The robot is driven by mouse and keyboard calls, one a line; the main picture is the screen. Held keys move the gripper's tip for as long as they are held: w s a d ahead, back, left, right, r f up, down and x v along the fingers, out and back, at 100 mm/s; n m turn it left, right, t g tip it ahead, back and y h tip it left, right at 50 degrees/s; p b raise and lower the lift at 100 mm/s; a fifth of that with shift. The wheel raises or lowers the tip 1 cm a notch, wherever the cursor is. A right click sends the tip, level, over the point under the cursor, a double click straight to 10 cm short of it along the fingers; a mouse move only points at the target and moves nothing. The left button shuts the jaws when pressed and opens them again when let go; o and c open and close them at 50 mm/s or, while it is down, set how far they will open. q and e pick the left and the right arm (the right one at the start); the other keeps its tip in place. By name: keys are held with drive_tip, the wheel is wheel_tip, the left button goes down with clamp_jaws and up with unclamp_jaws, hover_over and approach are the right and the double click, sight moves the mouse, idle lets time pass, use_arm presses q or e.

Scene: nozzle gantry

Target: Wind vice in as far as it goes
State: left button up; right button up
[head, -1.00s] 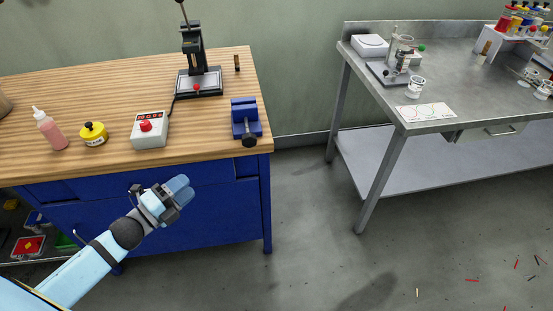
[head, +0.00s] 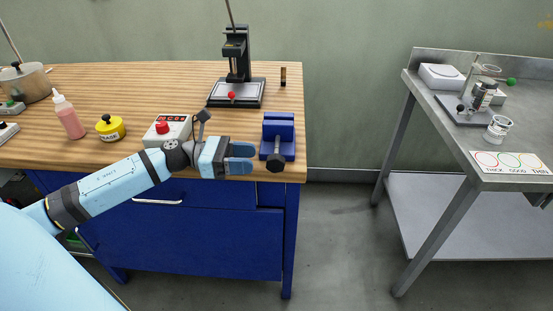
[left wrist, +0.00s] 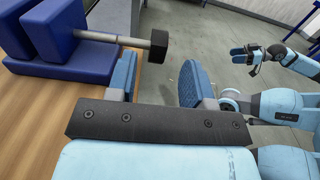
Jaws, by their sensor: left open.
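The blue vice (head: 279,128) stands at the right front corner of the wooden bench, its dark knob (head: 275,165) facing the bench's front edge. In the left wrist view the vice (left wrist: 60,56) is at upper left, and its grey screw runs to the black knob (left wrist: 158,46). My left gripper (head: 252,158) is open and empty just left of the knob, apart from it in the head view. In the left wrist view the knob shows beyond the open fingers (left wrist: 158,70). My right gripper (left wrist: 238,56) shows small at upper right there, away from the vice; its opening is unclear.
A control box with a red button (head: 165,130) sits behind my left wrist. A black press (head: 237,75) stands farther back on the bench (head: 190,75). A yellow pot (head: 110,128) and a pink bottle (head: 68,115) are left. Open floor separates the bench from the metal table (head: 450,125).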

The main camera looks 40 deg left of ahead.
sight(269, 158)
use_arm(q)
drive_tip(key=x, duration=0.5)
drive_tip(key=shift+w+d, duration=0.15)
drive_tip(key=shift+d, duration=0.1)
drive_tip(key=shift+x, duration=0.75)
